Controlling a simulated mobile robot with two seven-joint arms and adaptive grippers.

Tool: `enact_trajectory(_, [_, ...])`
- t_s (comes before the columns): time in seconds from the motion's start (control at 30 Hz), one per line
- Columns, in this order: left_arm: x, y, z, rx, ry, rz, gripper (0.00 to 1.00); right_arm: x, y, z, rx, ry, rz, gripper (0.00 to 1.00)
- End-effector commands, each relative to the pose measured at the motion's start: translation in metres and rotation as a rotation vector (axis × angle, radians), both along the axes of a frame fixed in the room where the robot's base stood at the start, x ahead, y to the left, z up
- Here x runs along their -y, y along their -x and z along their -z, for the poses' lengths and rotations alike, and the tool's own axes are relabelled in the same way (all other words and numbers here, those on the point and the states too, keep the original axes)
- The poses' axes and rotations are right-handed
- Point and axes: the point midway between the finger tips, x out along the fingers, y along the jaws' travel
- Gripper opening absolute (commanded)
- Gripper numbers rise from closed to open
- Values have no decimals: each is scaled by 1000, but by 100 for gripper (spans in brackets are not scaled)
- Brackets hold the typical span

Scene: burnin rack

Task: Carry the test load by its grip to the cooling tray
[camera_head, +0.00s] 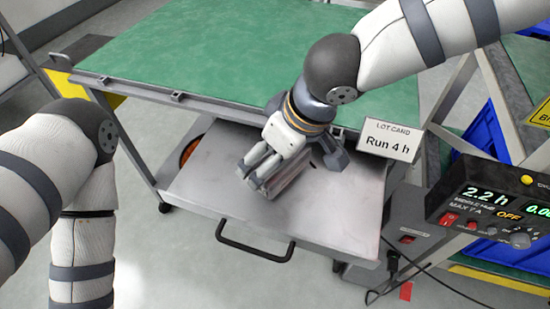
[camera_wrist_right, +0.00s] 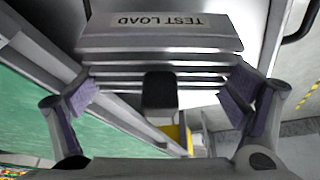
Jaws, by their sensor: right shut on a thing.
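The test load (camera_head: 290,182) is a grey finned metal block. In the head view it is held at or just above a flat grey metal tray (camera_head: 215,195) with a black front handle. I cannot tell whether it touches the surface. My right gripper (camera_head: 258,177) is shut on the test load. In the right wrist view, the purple-padded fingers (camera_wrist_right: 160,100) flank the finned body of the test load (camera_wrist_right: 158,45), whose label reads upside down. A dark block shows between the fingers. No visible label names the cooling tray. My left gripper is out of view.
A green-topped bench (camera_head: 200,55) lies behind the tray. A "Run 4 h" card (camera_head: 391,142) stands at its right. A control unit (camera_head: 490,205) with displays and switches stands at the right, with cables below. The front part of the tray is clear.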

Motion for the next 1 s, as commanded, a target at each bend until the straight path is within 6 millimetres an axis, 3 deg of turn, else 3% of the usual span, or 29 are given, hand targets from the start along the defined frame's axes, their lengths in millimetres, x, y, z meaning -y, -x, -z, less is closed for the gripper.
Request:
enact_trajectory(0.07, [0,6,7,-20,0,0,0,0,1,17,-8,0,-3,56])
enact_trajectory(0.47, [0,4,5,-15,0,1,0,1,1,19,-1,-1,-1,56])
enact_trajectory(0.5, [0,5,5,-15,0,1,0,1,1,19,-2,0,-1,100])
enact_trajectory(0.87, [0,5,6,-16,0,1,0,1,1,17,-1,-1,-1,100])
enact_trajectory(1.0, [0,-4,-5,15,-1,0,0,7,5,-11,8,-2,2,100])
